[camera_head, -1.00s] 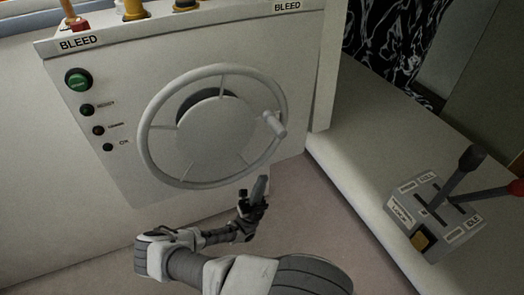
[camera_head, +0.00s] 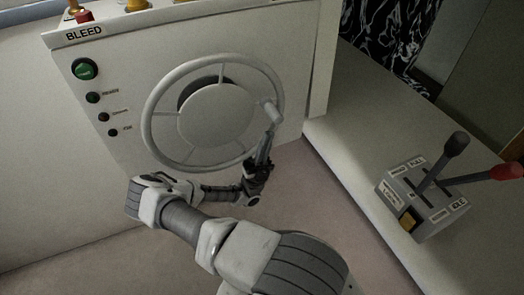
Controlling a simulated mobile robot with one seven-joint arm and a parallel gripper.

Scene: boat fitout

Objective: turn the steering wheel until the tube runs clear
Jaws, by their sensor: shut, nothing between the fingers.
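The grey steering wheel (camera_head: 150,117) is mounted on the front of a pale console. It has thin spokes and a large round hub (camera_head: 216,116). A short knob (camera_head: 271,111) sticks out from the right side of its rim. My gripper (camera_head: 266,138) is at the wheel's lower right, just below the knob, with its fingers pointing up toward it. The fingers are shut and empty. I cannot tell whether they touch the knob or the rim. I cannot make out a tube in this view.
The console has a green button (camera_head: 85,69), several small dark buttons below it, a BLEED label (camera_head: 84,33) and fittings along its top edge. At right, a throttle box (camera_head: 424,200) with black and red levers stands on a pale ledge (camera_head: 350,125). The floor below the wheel is clear.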

